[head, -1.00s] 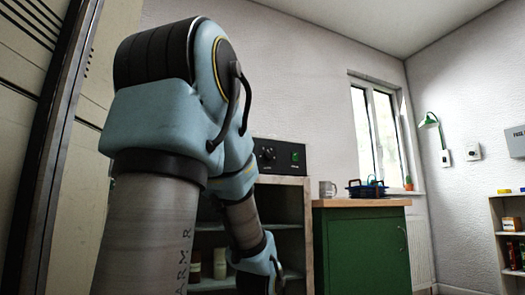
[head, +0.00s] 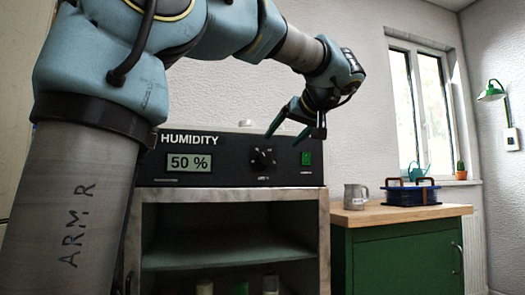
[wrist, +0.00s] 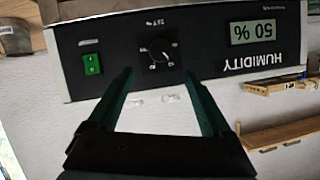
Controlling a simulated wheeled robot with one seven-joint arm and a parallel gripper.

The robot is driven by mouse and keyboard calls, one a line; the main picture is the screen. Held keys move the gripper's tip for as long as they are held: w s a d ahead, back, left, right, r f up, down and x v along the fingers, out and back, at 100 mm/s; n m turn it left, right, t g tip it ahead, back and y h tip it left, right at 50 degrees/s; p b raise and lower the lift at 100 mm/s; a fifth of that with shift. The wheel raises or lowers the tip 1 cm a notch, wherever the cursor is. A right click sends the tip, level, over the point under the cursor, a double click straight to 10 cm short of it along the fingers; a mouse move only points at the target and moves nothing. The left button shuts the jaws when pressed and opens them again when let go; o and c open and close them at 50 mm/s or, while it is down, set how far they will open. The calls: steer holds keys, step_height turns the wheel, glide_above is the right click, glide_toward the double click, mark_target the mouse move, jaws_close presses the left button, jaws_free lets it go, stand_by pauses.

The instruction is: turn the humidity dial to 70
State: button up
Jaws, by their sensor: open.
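The humidity unit (head: 230,172) is a black-fronted box on top of a grey cabinet. Its display (head: 189,163) reads 50 %. The humidity dial (head: 263,157) is a small black knob with a pale scale, right of the display. It also shows in the wrist view (wrist: 159,56), where the picture is upside down. A green switch (head: 306,158) sits right of the dial. My gripper (head: 294,135) is open and empty, above and in front of the panel. In the wrist view the dial lies between and beyond the fingertips (wrist: 160,83), apart from them.
The grey cabinet (head: 323,230) has open shelves with jars (head: 205,287) low inside. To the right, a green cabinet (head: 400,262) with a wooden top holds a metal mug (head: 355,196) and a blue-black case (head: 411,193). A window is behind.

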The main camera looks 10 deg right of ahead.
mark_target(267, 156)
steer(key=x, duration=1)
steer(key=shift+w+f+b, duration=0.15)
steer(key=shift+b, duration=0.25)
jaws_close()
